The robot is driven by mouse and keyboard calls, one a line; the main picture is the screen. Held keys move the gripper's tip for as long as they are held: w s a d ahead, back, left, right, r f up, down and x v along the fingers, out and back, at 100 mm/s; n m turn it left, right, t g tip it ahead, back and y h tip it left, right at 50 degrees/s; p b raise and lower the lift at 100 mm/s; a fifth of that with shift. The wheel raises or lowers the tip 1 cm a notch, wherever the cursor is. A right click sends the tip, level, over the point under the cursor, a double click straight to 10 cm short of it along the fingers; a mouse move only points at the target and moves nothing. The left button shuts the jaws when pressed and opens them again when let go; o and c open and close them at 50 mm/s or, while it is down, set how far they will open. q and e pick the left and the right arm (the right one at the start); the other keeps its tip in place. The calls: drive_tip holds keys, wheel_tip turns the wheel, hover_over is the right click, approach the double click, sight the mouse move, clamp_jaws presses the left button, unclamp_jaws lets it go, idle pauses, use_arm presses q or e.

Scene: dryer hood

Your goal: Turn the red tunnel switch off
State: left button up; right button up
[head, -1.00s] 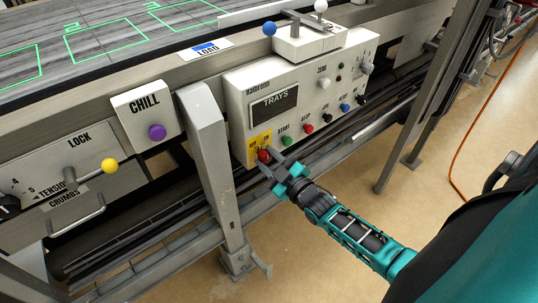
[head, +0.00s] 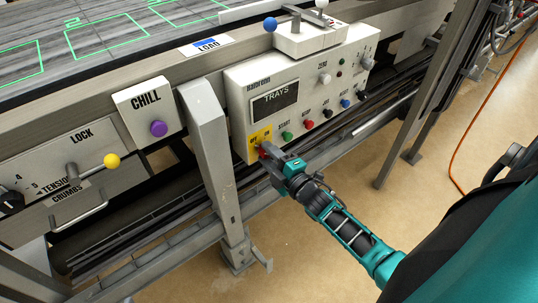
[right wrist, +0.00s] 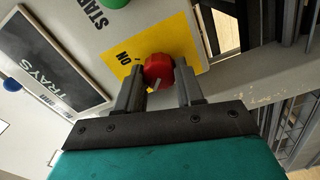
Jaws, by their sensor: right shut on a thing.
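The red switch (right wrist: 158,71) is a round knob with a pale pointer mark, on a yellow plate (right wrist: 135,50) with the word ON legible in the right wrist view. In the head view the red switch (head: 264,148) is mostly hidden behind my right gripper (head: 267,152), at the lower left corner of the white control panel (head: 240,105). My right gripper's fingers (right wrist: 160,88) stand on either side of the knob and are shut on it. Part of the yellow plate is covered by the knob and fingers. My left gripper is not in view.
The TRAYS display (head: 275,102) sits above the switch. A row of coloured buttons, starting with green START (head: 287,136), runs right of it. A grey post (head: 212,150) stands close at left.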

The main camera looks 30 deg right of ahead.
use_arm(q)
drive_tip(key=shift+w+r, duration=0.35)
use_arm(e)
drive_tip(key=o, duration=1)
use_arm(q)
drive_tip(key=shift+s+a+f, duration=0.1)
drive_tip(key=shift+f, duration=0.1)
use_arm(e)
drive_tip(key=shift+o, duration=0.2)
drive_tip(key=shift+s, duration=0.55)
use_arm(q)
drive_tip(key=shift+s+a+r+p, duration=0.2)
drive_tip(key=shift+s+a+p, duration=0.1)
drive_tip(key=shift+p, duration=0.5)
use_arm(e)
drive_tip(key=s+d, duration=0.1)
drive_tip(key=s, duration=1)
drive_tip(key=shift+s, duration=0.4)
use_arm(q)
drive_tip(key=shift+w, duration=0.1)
